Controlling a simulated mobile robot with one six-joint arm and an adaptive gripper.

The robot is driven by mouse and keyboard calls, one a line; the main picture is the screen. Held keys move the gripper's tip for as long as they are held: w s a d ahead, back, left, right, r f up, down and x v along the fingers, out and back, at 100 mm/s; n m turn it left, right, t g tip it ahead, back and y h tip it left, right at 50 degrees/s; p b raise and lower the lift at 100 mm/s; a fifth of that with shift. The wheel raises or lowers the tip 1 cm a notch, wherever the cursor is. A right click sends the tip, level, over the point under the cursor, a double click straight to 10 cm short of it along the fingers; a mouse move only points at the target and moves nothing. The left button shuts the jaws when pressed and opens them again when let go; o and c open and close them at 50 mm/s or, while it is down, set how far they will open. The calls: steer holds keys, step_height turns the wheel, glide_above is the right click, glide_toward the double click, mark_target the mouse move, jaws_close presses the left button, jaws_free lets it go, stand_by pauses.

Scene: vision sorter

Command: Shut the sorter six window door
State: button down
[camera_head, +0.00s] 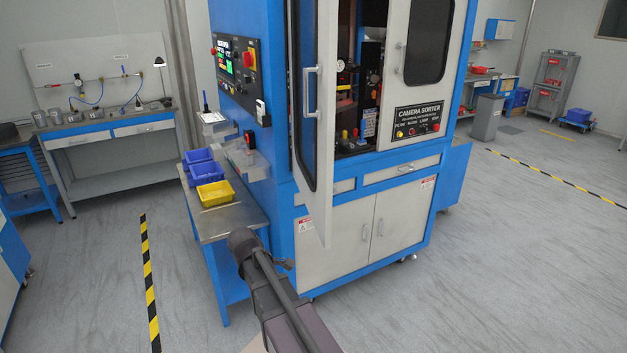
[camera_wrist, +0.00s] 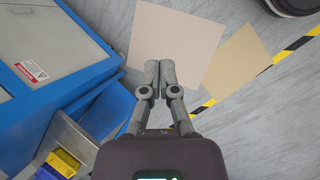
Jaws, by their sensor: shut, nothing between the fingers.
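The sorter (camera_head: 270,155) is a blue and white cabinet labelled "CAMERA SORTER". Its left window door (camera_head: 325,130) stands open, swung out toward the camera and seen at a steep angle. A pale vertical handle (camera_head: 308,115) is on this door. Behind it the inside of the sorter (camera_head: 360,85) shows. The right window door (camera_head: 425,65) looks shut. In the head view my arm is low, in front of the side table, below and apart from the door handle.
A side table (camera_head: 240,214) with blue bins (camera_head: 203,168) and a yellow bin (camera_head: 215,194) stands at the sorter's left. A workbench (camera_head: 110,130) is at the back left.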

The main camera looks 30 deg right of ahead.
steer(key=w+d+r+n+h+p, duration=0.1)
steer(key=w+r+n+p, duration=0.1)
steer(key=r+p, duration=0.5)
steer(key=w+d+r+n+h+p, duration=0.1)
steer(key=w+r+n+p, duration=0.1)
steer(key=r+p, duration=0.6)
steer(key=w+d+r+n+h+p, duration=0.1)
steer(key=w+r+n+p, duration=0.1)
steer(key=r+p, duration=0.6)
step_height(320, 180, up, 6)
steer(key=shift+w+f+n+g+h, duration=0.15)
steer(key=shift+w+n+g+h, duration=0.2)
steer(key=shift+w, duration=0.55)
steer(key=shift+d+f, duration=0.1)
steer(key=shift+f, duration=0.05)
steer(key=b, duration=0.7)
glide_toward(321, 202)
steer(key=d+f, duration=0.2)
steer(key=f, duration=0.1)
steer(key=d+f, duration=0.1)
steer(key=f, duration=0.1)
steer(key=shift+s+f, duration=0.1)
steer(key=shift+s, duration=0.25)
steer(key=shift+s+d, duration=0.1)
steer(key=shift+d, duration=0.65)
steer(key=shift+s+d, duration=0.1)
steer(key=shift+d, duration=0.05)
